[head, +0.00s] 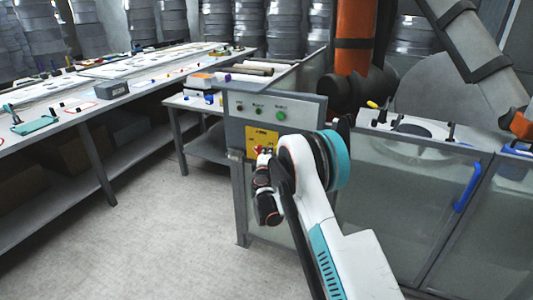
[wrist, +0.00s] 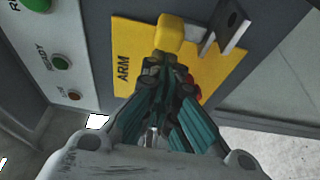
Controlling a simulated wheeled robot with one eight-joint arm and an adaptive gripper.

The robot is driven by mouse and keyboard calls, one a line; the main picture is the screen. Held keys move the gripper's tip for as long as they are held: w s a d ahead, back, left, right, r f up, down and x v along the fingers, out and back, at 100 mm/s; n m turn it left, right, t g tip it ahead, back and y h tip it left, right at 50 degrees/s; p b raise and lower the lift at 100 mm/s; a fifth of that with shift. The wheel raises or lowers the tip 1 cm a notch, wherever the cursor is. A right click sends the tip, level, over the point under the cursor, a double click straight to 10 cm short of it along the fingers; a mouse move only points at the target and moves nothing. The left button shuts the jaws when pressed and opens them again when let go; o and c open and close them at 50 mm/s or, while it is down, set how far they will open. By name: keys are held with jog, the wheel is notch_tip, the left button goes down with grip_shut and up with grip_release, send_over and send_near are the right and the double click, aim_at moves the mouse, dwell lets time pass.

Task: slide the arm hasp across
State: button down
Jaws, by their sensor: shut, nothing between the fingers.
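The yellow ARM plate (wrist: 125,85) is on the front of a grey control panel, and it also shows in the head view (head: 262,134). The arm hasp shows as a yellow knob (wrist: 169,32) near the plate's upper edge. A grey metal bracket (wrist: 234,27) stands to its right at the plate's edge. My gripper (wrist: 166,66) is shut and empty, its fingertips just below the knob in the wrist view. I cannot tell whether they touch it. The fingers hide the lower middle of the plate and part of a red piece (wrist: 195,88).
A glass-fronted cabinet (head: 400,200) stands to the right. A long workbench (head: 60,110) with scattered items is at left. The floor (head: 150,230) between is clear.

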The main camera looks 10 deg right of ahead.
jog(key=s+d, duration=0.1)
jog(key=d, duration=0.1)
jog(key=s+d, duration=0.2)
jog(key=shift+s+d, duration=0.15)
jog(key=shift+d, duration=0.1)
jog(key=w+a, duration=0.3)
jog(key=a, duration=0.1)
jog(key=p+v, duration=0.3)
jog(key=v, duration=0.7)
jog(key=shift+s+d, duration=0.25)
jog(key=shift+s, duration=0.05)
